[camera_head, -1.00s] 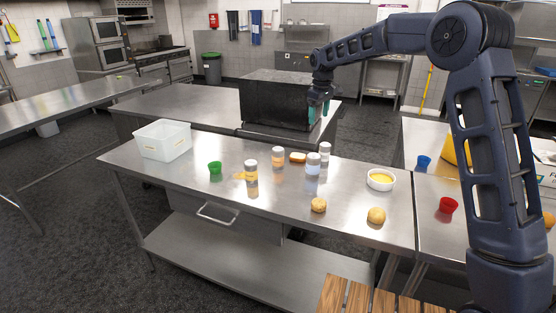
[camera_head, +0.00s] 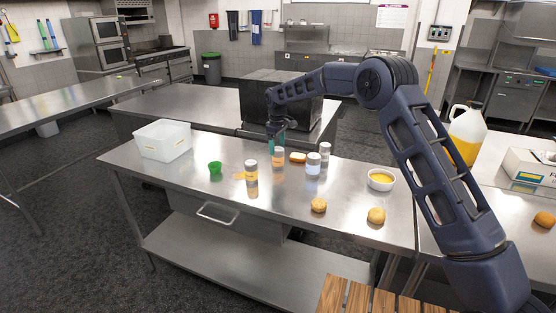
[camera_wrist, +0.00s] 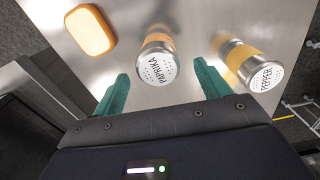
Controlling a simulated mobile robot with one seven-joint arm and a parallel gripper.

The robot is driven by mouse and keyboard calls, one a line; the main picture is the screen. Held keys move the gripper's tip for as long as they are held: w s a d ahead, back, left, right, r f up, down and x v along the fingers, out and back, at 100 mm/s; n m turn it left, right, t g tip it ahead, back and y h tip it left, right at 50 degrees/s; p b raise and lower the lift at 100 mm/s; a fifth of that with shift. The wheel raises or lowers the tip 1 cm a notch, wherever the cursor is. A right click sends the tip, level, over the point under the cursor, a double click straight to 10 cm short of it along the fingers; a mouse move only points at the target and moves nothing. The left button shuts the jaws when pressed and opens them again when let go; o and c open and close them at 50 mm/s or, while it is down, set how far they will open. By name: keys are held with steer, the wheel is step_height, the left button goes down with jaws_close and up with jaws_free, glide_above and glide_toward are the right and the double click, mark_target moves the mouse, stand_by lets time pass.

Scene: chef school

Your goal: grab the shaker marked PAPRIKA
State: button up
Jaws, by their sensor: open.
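The PAPRIKA shaker (camera_head: 278,157) stands on the steel table, with an orange label and a pale, holed lid. In the wrist view its lettered lid (camera_wrist: 157,67) shows between my fingertips, slightly ahead of them. My gripper (camera_head: 277,142) is open and empty, just above and behind the shaker; its green fingers (camera_wrist: 160,72) also show in the wrist view. I cannot tell whether the fingertips are level with the lid. The PEPPER shaker (camera_wrist: 258,68), with a yellow-orange label, stands beside it, right of my right finger; it also shows in the head view (camera_head: 251,170).
Two more shakers (camera_head: 313,163) (camera_head: 325,151) stand farther right. A black box (camera_head: 295,97) stands behind.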

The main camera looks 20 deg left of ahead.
mark_target(278, 157)
steer(key=shift+w+d+f, duration=0.1)
steer(key=shift+d+f, duration=0.05)
steer(key=shift+f, duration=3.2)
steer(key=c, duration=1.2)
